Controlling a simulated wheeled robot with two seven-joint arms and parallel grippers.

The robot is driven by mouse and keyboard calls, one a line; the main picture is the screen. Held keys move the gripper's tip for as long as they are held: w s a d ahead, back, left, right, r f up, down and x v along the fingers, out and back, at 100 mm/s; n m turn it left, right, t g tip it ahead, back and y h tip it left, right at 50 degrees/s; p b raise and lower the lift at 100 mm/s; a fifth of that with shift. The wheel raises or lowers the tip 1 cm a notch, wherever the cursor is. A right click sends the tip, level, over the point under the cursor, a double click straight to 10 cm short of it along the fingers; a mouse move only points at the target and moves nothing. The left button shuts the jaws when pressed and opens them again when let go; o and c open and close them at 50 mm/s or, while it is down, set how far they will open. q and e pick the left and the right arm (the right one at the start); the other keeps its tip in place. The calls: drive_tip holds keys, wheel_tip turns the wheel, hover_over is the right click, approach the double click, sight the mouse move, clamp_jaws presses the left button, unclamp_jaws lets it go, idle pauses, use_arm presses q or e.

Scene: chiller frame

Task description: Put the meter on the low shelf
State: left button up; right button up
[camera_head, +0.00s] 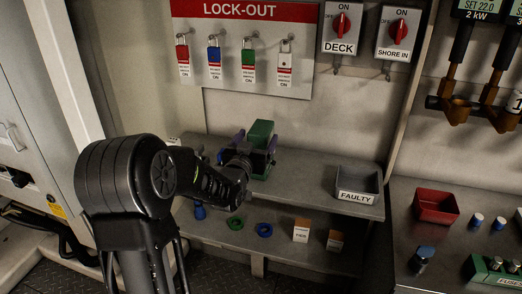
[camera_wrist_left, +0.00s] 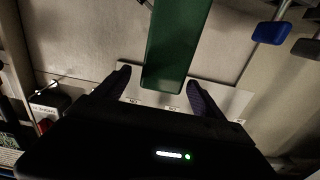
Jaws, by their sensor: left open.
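A green block-shaped thing, which looks like the meter (camera_head: 261,134), stands on the upper shelf (camera_head: 309,180) below the lock-out board. My left gripper (camera_head: 252,143) is at it, with its dark purple fingers open to either side. In the left wrist view the green body (camera_wrist_left: 178,45) shows between and beyond the open fingertips (camera_wrist_left: 160,88); I cannot tell whether they touch it. My arm hides part of it in the head view. The low shelf (camera_head: 282,244) lies below. My right gripper is not in view.
On the low shelf are a green ring (camera_head: 235,223), a blue ring (camera_head: 264,230) and two small boxes (camera_head: 301,230). A grey FAULTY bin (camera_head: 358,182) stands on the upper shelf's right. A red tray (camera_head: 436,206) is on the right bench. Padlocks (camera_head: 248,56) hang above.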

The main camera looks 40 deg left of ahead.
sight(261, 126)
use_arm(q)
drive_tip(key=p+x, duration=0.1)
drive_tip(key=x, duration=0.4)
drive_tip(key=shift+w+a+p, duration=0.1)
drive_tip(key=shift+a+p, duration=0.1)
drive_tip(key=shift+p, duration=0.1)
drive_tip(key=shift+c, duration=0.2)
clamp_jaws()
idle(0.9)
drive_tip(key=shift+r, duration=0.1)
